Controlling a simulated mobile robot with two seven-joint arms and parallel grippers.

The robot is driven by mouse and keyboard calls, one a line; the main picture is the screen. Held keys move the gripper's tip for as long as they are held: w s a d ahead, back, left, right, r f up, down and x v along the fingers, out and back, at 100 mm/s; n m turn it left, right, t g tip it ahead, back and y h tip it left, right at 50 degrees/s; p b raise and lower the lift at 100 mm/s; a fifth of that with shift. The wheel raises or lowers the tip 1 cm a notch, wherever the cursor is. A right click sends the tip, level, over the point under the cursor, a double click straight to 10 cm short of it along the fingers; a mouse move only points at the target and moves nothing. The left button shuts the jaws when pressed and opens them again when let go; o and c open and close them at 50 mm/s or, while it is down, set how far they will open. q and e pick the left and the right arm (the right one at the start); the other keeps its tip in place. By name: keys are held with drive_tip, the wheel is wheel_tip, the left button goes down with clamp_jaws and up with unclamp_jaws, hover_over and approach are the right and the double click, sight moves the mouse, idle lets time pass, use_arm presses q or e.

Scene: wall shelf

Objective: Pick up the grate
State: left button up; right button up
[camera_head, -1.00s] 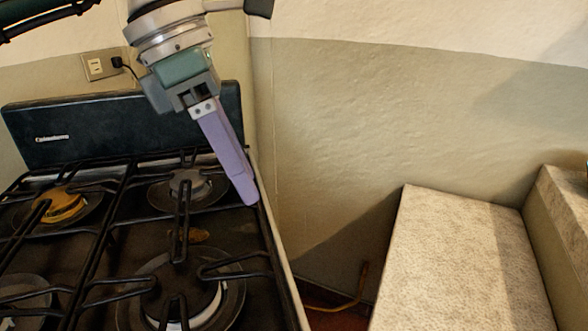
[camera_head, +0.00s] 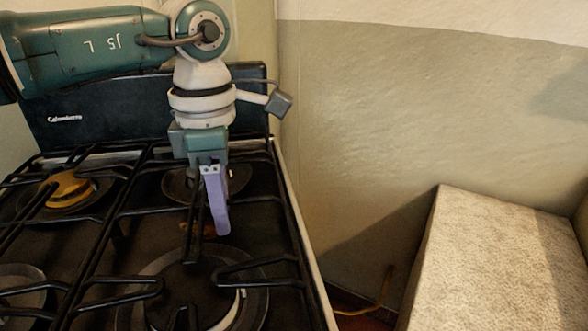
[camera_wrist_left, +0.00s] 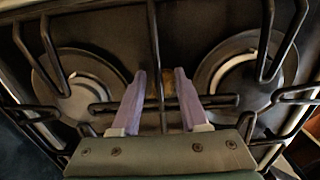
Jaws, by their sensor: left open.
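The grate (camera_head: 107,234) is a set of black bars over the burners of the dark stove. Its bars also show in the left wrist view (camera_wrist_left: 153,50). My left gripper (camera_head: 218,228) points down over the right half of the grate, between the rear and front burners. In the left wrist view the two purple fingers (camera_wrist_left: 161,75) are apart, with a grate bar running between them in the picture. Nothing is visibly held. Whether the fingers touch the bar is unclear. My right gripper is not in view.
The stove's dark back panel (camera_head: 140,108) stands behind the grate. A yellow burner cap (camera_head: 70,188) is at the left. A wall (camera_head: 400,120) rises at the right, and a speckled counter block (camera_head: 495,260) stands at the lower right, with a gap beside the stove.

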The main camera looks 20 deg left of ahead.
use_arm(q)
drive_tip(key=shift+f, duration=0.15)
clamp_jaws()
drive_tip(key=shift+w, duration=0.1)
idle(1.3)
